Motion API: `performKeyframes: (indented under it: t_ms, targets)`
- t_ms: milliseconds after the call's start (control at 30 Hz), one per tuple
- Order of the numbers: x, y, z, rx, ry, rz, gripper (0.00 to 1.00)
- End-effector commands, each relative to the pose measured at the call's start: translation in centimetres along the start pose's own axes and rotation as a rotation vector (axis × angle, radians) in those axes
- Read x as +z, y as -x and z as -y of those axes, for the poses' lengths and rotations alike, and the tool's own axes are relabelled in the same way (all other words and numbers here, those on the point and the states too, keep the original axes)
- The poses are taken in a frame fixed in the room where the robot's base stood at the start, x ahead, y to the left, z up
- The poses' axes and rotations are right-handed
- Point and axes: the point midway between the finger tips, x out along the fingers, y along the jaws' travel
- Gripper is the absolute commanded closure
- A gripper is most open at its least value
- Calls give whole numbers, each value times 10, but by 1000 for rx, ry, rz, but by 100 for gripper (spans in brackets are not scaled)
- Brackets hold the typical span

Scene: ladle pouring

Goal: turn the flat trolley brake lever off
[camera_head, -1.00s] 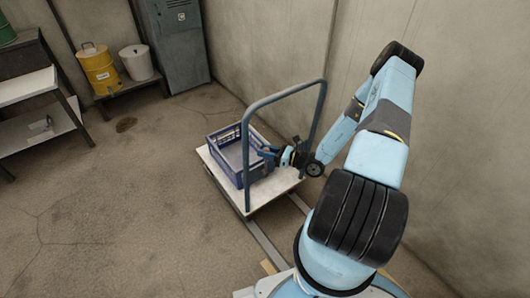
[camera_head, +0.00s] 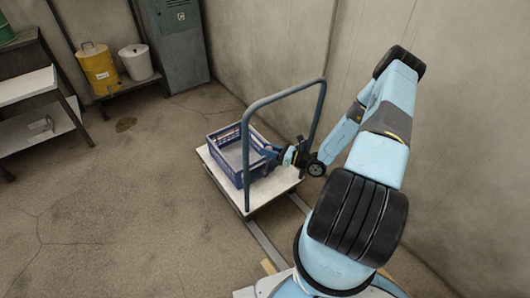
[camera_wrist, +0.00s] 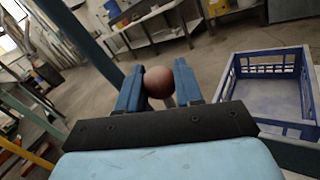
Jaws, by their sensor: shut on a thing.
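The flat trolley has a white deck (camera_head: 262,196) and a tall blue-grey push handle (camera_head: 246,168). My gripper (camera_head: 268,153) is at the handle end of the trolley, reaching in from the right beside the blue crate. In the wrist view my gripper (camera_wrist: 158,80) is shut on a round reddish-brown knob (camera_wrist: 158,82), with one blue finger on each side. A short pale piece shows below the knob, partly hidden by the gripper. I take the knob to be the end of the brake lever; the rest of the lever is hidden. In the head view the knob cannot be made out.
A blue open crate (camera_head: 228,150) sits on the deck; it also shows in the wrist view (camera_wrist: 272,120). A wall stands close on the right. A yellow drum (camera_head: 99,70), a white bucket (camera_head: 136,63) and a grey cabinet (camera_head: 178,45) are at the back.

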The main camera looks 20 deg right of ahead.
Motion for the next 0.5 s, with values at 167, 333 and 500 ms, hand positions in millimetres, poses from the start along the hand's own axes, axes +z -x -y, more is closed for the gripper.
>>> performKeyframes:
  t_ms: [167,333,500]
  targets:
    - [1,14,18,10,-106,72,100]
    - [-1,27,38,26,-239,159,100]
    - [-6,38,58,44,-373,249,100]
